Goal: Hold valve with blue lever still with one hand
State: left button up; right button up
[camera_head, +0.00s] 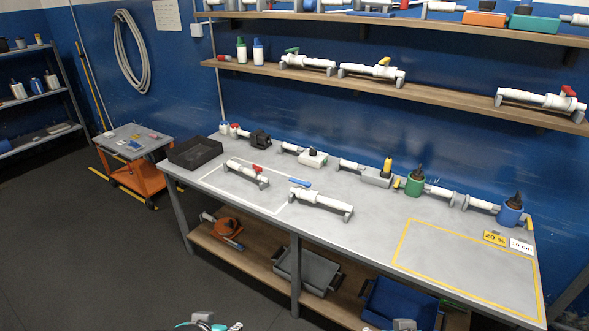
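My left gripper (208,323) shows only in part at the bottom edge, below and in front of the bench, far from the valve. My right gripper (404,325) barely shows at the bottom edge. Their fingers are too cut off to tell open from shut.
A black tray (196,152) is at the bench's left end. Fittings and green and blue bottles (510,212) line the back. A yellow-outlined area (470,262) at right is bare. Wall shelves (440,94) hold more valves. A blue bin (398,303) stands below the bench.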

aim_at(307, 185)
jog(key=i, duration=0.35)
jog(key=i+l+u, duration=0.1)
jog(key=i+l, duration=0.15)
jog(key=i, duration=0.3)
jog(key=i+l, duration=0.35)
jog(key=i, duration=0.15)
jog(key=i+j+u, duration=0.05)
